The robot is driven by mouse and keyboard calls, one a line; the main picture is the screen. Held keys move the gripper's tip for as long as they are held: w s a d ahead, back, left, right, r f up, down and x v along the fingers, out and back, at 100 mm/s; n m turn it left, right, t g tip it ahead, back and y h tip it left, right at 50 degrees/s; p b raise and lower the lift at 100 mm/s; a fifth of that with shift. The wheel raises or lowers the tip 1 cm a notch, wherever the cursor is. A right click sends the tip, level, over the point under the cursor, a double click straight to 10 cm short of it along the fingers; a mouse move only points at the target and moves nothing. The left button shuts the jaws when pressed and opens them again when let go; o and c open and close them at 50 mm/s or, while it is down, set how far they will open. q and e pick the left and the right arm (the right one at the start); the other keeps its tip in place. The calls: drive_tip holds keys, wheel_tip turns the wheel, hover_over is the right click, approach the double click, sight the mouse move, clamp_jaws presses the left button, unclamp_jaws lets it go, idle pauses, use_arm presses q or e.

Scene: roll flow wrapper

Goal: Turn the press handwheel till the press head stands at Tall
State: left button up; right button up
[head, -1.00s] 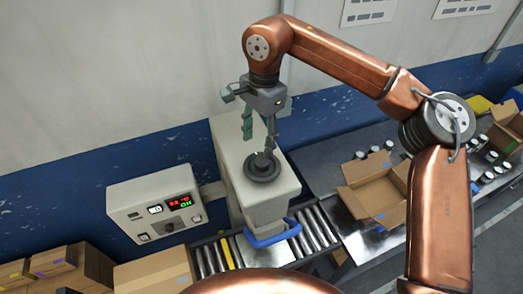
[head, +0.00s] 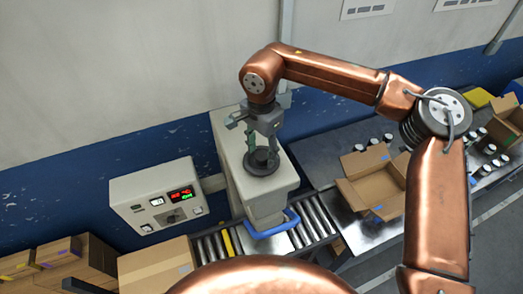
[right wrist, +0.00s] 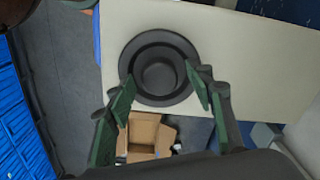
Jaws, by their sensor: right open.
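The press handwheel (head: 262,163) is a dark round wheel with a raised hub, lying flat on top of the beige press (head: 236,172). My right gripper (head: 262,152) is open and points down at the wheel from just above. In the right wrist view, its green-padded fingertips (right wrist: 161,80) lie on either side of the handwheel hub (right wrist: 159,75), overlapping the rim in the picture. I cannot tell whether they touch it. The control box (head: 157,198) has a small white display and a red and green display (head: 181,195), too small to read. My left gripper is not in view.
An open carton (head: 372,182) and several jars stand on the bench to the right. Closed cartons (head: 70,258) are at lower left. The wall is close behind the press.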

drive_tip(key=shift+c, duration=0.3)
drive_tip(key=c, duration=1.1)
